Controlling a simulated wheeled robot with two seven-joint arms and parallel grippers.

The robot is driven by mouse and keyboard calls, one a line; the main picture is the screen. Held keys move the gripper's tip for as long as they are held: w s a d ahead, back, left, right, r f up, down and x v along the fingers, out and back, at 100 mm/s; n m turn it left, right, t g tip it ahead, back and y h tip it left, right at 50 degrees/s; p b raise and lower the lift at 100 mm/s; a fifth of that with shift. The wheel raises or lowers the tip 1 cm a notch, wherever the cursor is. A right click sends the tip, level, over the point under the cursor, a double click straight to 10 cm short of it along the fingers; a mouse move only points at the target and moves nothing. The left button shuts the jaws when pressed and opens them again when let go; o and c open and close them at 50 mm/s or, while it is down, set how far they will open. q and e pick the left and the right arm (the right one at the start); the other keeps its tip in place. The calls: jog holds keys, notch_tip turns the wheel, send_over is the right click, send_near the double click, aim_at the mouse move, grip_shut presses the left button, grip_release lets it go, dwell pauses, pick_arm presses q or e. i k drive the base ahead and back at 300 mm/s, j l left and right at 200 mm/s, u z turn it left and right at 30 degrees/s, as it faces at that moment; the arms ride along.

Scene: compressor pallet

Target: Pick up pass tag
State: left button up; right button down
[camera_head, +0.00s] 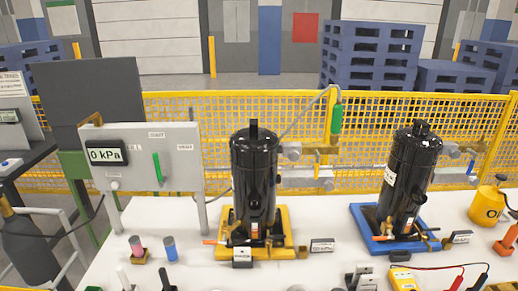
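I cannot pick out the pass tag for certain; no readable pass mark shows. Small dark label plates stand on the white table: one (242,254) at the front of the yellow tray, one (322,245) right of that tray, and one (461,237) right of the blue tray. Their print is too small to read. Small grey and black pieces (364,277) are cut by the bottom edge. I can make out neither of my grippers in the head view.
Black compressors stand in the yellow tray (283,252) and the blue tray (364,220). A gauge box (150,140) reading 0 kPa stands at left. A yellow meter (403,279) with leads lies at front right. Yellow mesh fencing (230,106) runs behind. The table's front middle is fairly clear.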

aim_at(241, 255)
jog(key=z, duration=1.6)
jog(key=k+j, duration=0.75)
jog(key=j, duration=0.2)
